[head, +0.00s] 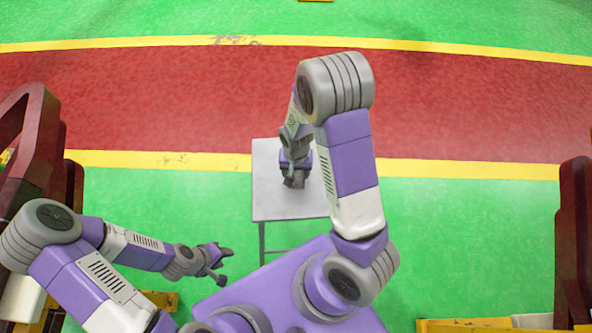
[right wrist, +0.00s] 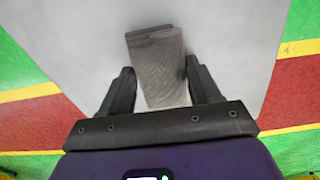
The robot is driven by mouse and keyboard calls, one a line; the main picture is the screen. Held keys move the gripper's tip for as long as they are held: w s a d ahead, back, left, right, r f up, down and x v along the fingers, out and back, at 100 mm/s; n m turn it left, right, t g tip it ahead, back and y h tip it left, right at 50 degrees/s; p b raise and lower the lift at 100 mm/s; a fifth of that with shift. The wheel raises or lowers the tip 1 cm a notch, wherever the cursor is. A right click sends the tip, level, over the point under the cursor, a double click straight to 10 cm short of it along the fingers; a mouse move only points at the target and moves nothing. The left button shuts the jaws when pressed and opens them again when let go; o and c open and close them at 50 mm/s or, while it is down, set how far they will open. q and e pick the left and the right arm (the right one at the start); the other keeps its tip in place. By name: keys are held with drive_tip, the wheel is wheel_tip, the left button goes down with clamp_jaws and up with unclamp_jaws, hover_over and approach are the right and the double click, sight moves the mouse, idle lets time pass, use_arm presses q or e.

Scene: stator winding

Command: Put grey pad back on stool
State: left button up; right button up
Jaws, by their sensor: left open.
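The grey pad (right wrist: 157,68) is a small, ribbed block in the right wrist view. It sits between the two fingers of my right gripper (right wrist: 162,88), and both fingers lie close along its sides. In the head view, my right gripper (head: 295,180) is over the near part of the stool (head: 275,205), with the pad (head: 299,180) mostly hidden under it. The stool has a plain light grey square top, which also fills the middle of the right wrist view (right wrist: 225,35). I cannot tell whether the pad touches the top. My left gripper (head: 222,264) is open and empty, left of the stool.
The stool top is otherwise bare where visible. Dark red frames stand at the left (head: 35,150) and right (head: 575,240) edges. A yellow structure (head: 465,325) is at the bottom right. The green floor with a red, yellow-edged lane is clear around the stool.

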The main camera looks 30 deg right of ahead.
sight(296, 172)
drive_tip(key=o, duration=0.3)
wheel_tip(296, 172, up, 12)
drive_tip(key=p, duration=0.4)
drive_tip(key=shift+r+p, duration=0.15)
drive_tip(key=shift+p, duration=0.25)
